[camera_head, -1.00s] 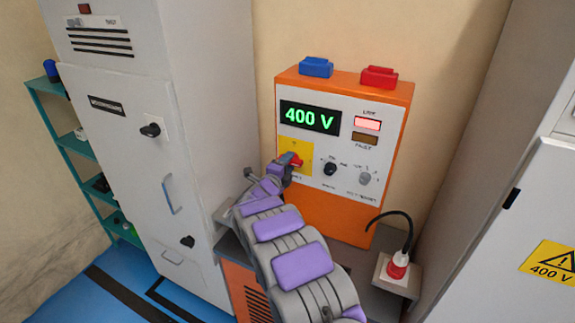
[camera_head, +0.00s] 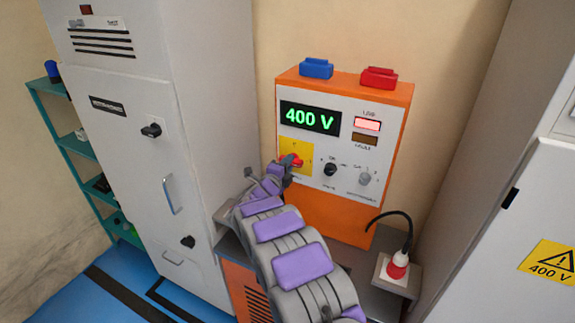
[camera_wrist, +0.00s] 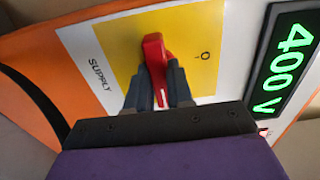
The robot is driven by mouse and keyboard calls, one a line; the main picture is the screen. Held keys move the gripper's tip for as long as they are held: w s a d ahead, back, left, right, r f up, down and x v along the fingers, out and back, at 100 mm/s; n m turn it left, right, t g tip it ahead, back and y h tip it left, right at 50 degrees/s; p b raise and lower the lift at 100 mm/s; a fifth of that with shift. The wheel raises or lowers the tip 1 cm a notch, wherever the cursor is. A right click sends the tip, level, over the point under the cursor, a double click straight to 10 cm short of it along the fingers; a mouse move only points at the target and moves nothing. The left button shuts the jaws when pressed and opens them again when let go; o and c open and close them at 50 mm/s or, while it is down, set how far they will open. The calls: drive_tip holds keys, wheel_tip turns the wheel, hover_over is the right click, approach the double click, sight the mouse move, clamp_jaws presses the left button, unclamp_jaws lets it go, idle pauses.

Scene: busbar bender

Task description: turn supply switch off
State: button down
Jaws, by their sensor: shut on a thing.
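The red supply switch handle (camera_wrist: 154,50) sits on a yellow plate (camera_wrist: 115,40) marked SUPPLY and O in the wrist view. In the head view the switch (camera_head: 296,159) shows at the lower left of the orange and white supply unit's panel. My gripper (camera_wrist: 160,88) is shut on the red handle, with a dark finger on each side of it. In the head view my gripper (camera_head: 284,166) partly covers the yellow plate. The green display (camera_head: 310,117) reads 400 V, and the light (camera_head: 367,124) beside it is lit pale red.
A black knob (camera_head: 330,169) and a grey knob (camera_head: 365,179) are to the right of the switch. A grey cabinet (camera_head: 130,200) stands close on the left.

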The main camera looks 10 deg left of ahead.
drive_tip(key=shift+f+n+p, duration=0.1)
drive_tip(key=shift+n+p, duration=0.2)
drive_tip(key=n+p, duration=1.4)
drive_tip(key=n, duration=0.3)
drive_tip(key=shift+n, duration=0.3)
idle(0.4)
drive_tip(key=c, duration=1.4)
unclamp_jaws()
drive_tip(key=o, duration=0.4)
drive_tip(key=shift+w, duration=0.2)
drive_tip(key=shift+s, duration=0.15)
